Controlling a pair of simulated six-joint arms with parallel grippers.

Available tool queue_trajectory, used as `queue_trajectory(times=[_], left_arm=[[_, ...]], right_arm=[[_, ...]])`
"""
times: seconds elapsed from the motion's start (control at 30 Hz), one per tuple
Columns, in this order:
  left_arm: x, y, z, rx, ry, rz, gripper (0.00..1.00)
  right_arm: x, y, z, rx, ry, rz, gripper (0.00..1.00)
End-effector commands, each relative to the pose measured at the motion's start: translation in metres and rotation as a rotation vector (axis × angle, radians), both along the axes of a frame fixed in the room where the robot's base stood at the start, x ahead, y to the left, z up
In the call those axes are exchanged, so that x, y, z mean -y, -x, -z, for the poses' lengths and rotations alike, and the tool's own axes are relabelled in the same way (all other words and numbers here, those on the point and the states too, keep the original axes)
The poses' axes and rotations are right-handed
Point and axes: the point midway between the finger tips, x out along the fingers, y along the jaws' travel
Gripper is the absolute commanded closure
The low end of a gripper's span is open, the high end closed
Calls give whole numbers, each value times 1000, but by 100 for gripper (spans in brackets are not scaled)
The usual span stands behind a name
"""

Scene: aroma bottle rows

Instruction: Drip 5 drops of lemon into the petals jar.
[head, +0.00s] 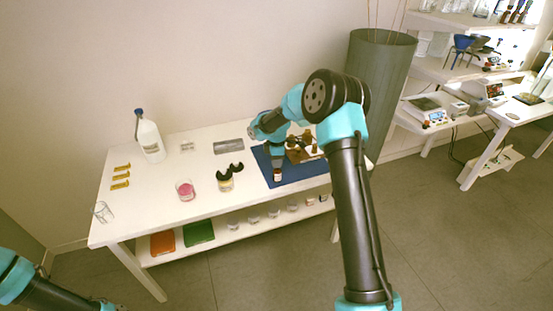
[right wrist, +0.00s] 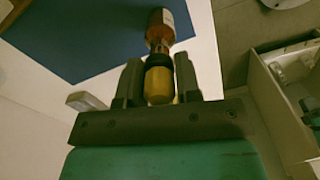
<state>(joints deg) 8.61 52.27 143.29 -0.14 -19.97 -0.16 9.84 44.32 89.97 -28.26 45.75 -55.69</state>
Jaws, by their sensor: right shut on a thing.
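My right gripper (head: 277,165) points down over the blue mat and is shut on a dropper with a yellow bulb (right wrist: 158,84) and black collar. An amber bottle with a pale label (right wrist: 164,22) is directly beyond the collar; it also shows below the gripper in the head view (head: 277,177). I cannot tell whether the collar sits on the bottle's neck or just above it. A glass jar with pink contents (head: 185,190), likely the petals jar, stands left on the white table. My left gripper (head: 112,306) is at the lower left edge, its jaws unclear.
More amber bottles stand in a wooden rack (head: 304,154) on the blue mat (head: 290,178). A jar with yellow contents (head: 225,185) and black curved pieces (head: 231,170) stands right of the pink jar. A white jug (head: 150,141) and yellow items (head: 121,176) are farther left.

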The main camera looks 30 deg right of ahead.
Motion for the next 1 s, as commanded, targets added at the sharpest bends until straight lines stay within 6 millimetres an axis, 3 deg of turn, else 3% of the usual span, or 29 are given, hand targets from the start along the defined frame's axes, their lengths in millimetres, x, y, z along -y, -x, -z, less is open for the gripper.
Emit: queue_trajectory(times=[0.4,0.87,0.9,1.0], left_arm=[[0,0,0,0,0,0,6],[0,0,0,0,0,0,6],[0,0,0,0,0,0,6],[0,0,0,0,0,0,6]], right_arm=[[0,0,13,0,0,0,90],[0,0,14,0,0,0,90],[0,0,14,0,0,0,73],[0,0,14,0,0,0,74]])
